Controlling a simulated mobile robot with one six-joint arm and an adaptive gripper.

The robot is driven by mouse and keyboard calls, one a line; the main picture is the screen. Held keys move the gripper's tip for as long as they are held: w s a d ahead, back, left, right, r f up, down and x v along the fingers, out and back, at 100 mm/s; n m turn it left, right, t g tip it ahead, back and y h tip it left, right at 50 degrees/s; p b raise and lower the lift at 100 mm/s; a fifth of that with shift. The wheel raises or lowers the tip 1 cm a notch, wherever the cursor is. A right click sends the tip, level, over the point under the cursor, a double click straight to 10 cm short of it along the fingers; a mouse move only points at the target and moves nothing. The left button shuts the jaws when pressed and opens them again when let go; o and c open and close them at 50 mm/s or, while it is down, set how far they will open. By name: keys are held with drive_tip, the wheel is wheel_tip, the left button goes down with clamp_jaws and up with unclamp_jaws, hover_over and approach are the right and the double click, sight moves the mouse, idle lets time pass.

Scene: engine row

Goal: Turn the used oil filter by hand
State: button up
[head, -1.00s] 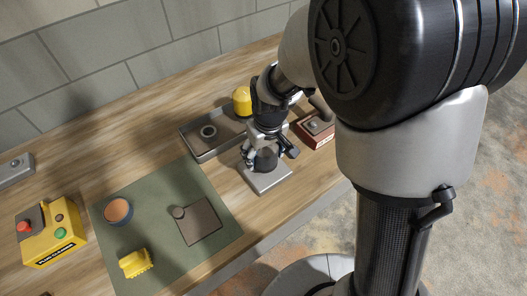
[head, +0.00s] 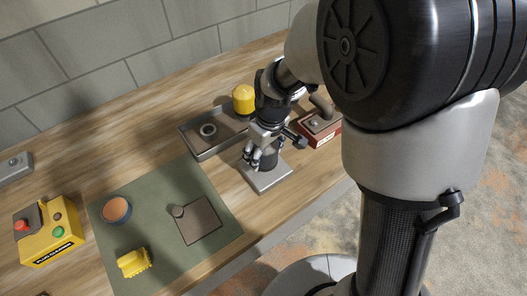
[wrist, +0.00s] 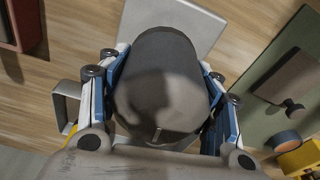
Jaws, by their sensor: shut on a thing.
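The used oil filter (wrist: 162,85) is a dark grey, rounded cylinder in the wrist view. It stands over a light metal base plate (head: 268,181). My gripper (head: 262,157) is shut on the filter from above, with one blue-padded finger on each side in the wrist view (wrist: 165,95). In the head view the filter (head: 267,159) is partly hidden by my fingers. The filter's lower end, where it meets the base, is hidden.
A grey tray (head: 205,153) holding a ring (head: 208,130) stands behind the base, beside a yellow cylinder (head: 243,99). A red box (head: 318,128) is at right. A green mat (head: 165,215) carries a round cup, a yellow brush and a dark plate. A yellow button box (head: 48,235) is at left.

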idle(0.3)
drive_tip(key=shift+s+a+n+b, duration=0.1)
drive_tip(key=shift+n+b, duration=0.55)
drive_tip(key=shift+n, duration=1.25)
drive_tip(key=shift+g, duration=0.3)
drive_tip(key=shift+f+n+y+b, duration=0.1)
drive_tip(key=shift+n+y+b, duration=0.2)
drive_tip(key=shift+n+b, duration=0.55)
drive_tip(key=shift+s+n, duration=0.1)
drive_tip(key=shift+n, duration=0.75)
drive_tip(key=shift+s+n+g, duration=0.15)
drive_tip(key=shift+n+g, duration=0.35)
drive_tip(key=shift+n, duration=1.2)
